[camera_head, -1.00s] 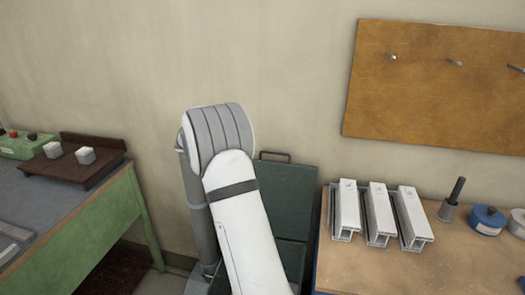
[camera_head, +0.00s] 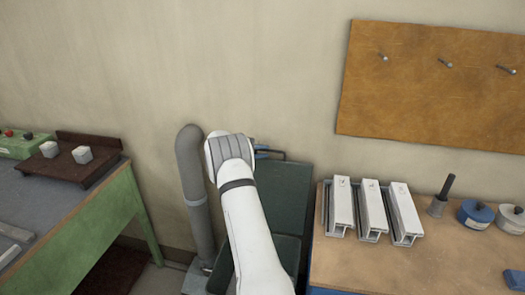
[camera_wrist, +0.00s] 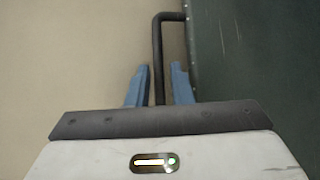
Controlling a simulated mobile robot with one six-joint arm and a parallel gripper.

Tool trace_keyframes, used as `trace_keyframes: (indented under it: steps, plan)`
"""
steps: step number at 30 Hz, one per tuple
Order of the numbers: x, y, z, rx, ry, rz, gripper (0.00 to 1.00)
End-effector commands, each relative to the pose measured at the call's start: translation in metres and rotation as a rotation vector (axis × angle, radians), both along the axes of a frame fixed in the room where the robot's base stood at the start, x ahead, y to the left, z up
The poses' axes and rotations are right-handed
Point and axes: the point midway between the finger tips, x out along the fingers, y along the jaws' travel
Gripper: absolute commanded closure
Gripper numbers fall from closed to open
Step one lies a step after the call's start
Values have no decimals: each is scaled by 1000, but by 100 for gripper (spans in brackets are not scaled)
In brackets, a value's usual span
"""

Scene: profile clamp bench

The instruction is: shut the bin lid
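The dark green bin lid (camera_head: 288,195) stands raised near the wall, left of the wooden bench. It also fills the right side of the wrist view (camera_wrist: 260,60). Its dark bar handle (camera_wrist: 158,60) runs between the blue fingers of my gripper (camera_wrist: 160,85). The fingers are open, with a small gap visible on each side of the bar. In the head view, a blue part of my gripper (camera_head: 262,150) shows at the lid's top edge by the handle. My arm hides much of the bin (camera_head: 290,250) below the lid.
The wooden bench (camera_head: 375,265) with three white profiles (camera_head: 372,210) stands close on the right. A grey upright post (camera_head: 190,180) stands left of my arm. A green-sided table (camera_head: 90,225) is at the left. A pegboard (camera_head: 430,85) hangs above the bench.

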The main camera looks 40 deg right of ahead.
Motion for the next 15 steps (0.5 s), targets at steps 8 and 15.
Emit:
trace_keyframes:
  steps: [8,15]
  plan:
    - [-1,-7,-2,1,-1,-1,80]
    - [-1,-7,-2,1,-1,-1,93]
